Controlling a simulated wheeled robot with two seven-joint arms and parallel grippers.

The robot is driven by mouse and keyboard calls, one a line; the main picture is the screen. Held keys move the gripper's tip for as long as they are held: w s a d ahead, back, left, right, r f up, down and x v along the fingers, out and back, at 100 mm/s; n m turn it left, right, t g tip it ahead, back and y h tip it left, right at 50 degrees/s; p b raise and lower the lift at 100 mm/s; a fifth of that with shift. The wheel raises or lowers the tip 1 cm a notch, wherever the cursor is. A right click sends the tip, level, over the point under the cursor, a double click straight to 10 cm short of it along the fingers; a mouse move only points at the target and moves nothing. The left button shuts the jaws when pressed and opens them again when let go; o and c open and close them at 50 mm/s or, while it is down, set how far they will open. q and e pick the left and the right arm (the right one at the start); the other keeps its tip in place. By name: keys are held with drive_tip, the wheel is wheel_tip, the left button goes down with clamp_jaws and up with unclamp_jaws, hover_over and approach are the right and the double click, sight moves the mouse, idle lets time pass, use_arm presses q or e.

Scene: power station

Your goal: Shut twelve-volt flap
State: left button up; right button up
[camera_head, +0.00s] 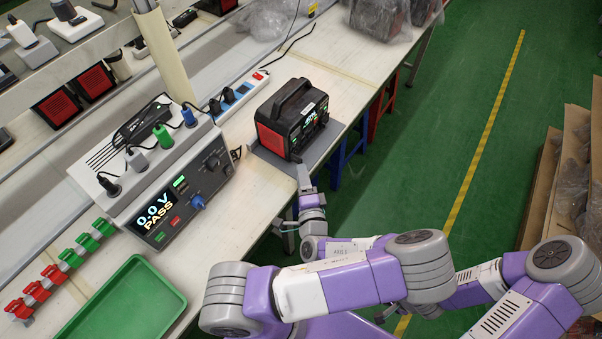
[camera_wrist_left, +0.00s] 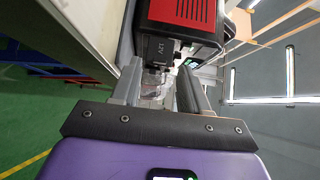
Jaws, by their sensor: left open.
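The power station (camera_head: 292,119), a black box with red sides and a top handle, stands on a grey plate at the bench edge. In the left wrist view the power station (camera_wrist_left: 180,14) fills the top middle. The dark twelve-volt flap (camera_wrist_left: 160,49), with lettering that looks upside down, shows on its front face; its exact angle is unclear. My left gripper (camera_head: 304,178) is just in front of the station. In the left wrist view its fingers (camera_wrist_left: 158,88) are apart, with the flap beyond the gap. I see no contact. My right gripper is not clearly in view.
A green tray (camera_head: 125,305) lies at the lower left. Green floor (camera_head: 400,150) is open right of the bench; cardboard boxes (camera_head: 570,170) stand at far right.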

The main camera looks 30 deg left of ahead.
sight(296, 161)
use_arm(q)
drive_tip(key=shift+x, duration=1.25)
drive_tip(key=c, duration=0.7)
drive_tip(key=shift+d, duration=0.1)
